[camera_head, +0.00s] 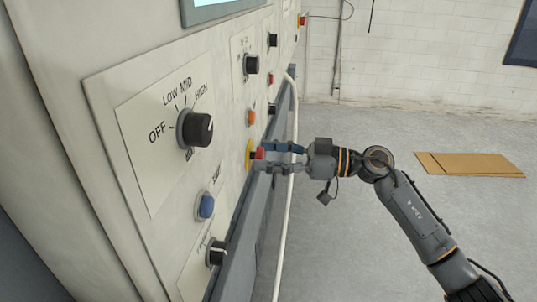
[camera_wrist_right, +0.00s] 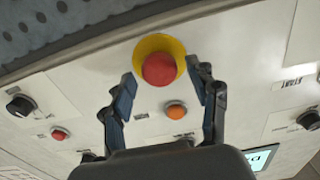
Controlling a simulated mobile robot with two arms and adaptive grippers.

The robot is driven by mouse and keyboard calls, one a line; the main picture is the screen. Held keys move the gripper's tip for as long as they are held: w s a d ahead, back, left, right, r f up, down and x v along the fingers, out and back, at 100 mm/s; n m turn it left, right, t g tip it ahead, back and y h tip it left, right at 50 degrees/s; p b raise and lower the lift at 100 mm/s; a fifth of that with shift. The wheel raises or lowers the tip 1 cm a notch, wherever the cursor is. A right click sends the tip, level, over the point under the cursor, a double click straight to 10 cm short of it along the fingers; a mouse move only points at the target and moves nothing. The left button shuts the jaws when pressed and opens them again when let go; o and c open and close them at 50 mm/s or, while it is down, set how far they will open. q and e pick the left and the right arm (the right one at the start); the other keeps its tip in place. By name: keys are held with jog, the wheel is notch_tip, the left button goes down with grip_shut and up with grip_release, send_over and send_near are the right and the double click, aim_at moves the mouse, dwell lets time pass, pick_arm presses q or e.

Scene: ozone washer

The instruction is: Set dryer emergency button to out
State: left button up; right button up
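The emergency button is a red mushroom cap (camera_head: 259,153) on a yellow ring (camera_head: 249,155), mounted on the upright panel in the head view. In the right wrist view the red cap (camera_wrist_right: 159,69) sits in front of its yellow ring (camera_wrist_right: 158,42). My right gripper (camera_head: 268,157) reaches in from the right, facing the panel. Its two fingers are apart, and in the wrist view the gripper (camera_wrist_right: 160,73) has one fingertip on each side of the cap. I see a gap on both sides there; contact is not clear. My left gripper is not in view.
Around the button are a black OFF/LOW/MID/HIGH knob (camera_head: 195,128), a blue button (camera_head: 205,206), an orange button (camera_head: 251,117) and more black knobs (camera_head: 216,252). A pale pipe (camera_head: 286,200) runs close beneath my right gripper. Flat brown cardboard (camera_head: 470,164) lies on the open floor.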

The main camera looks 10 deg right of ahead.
jog(key=shift+s+d, duration=0.1)
jog(key=shift+d, duration=0.2)
jog(key=v, duration=1.1)
jog(key=shift+d, duration=0.25)
jog(key=shift+s, duration=0.1)
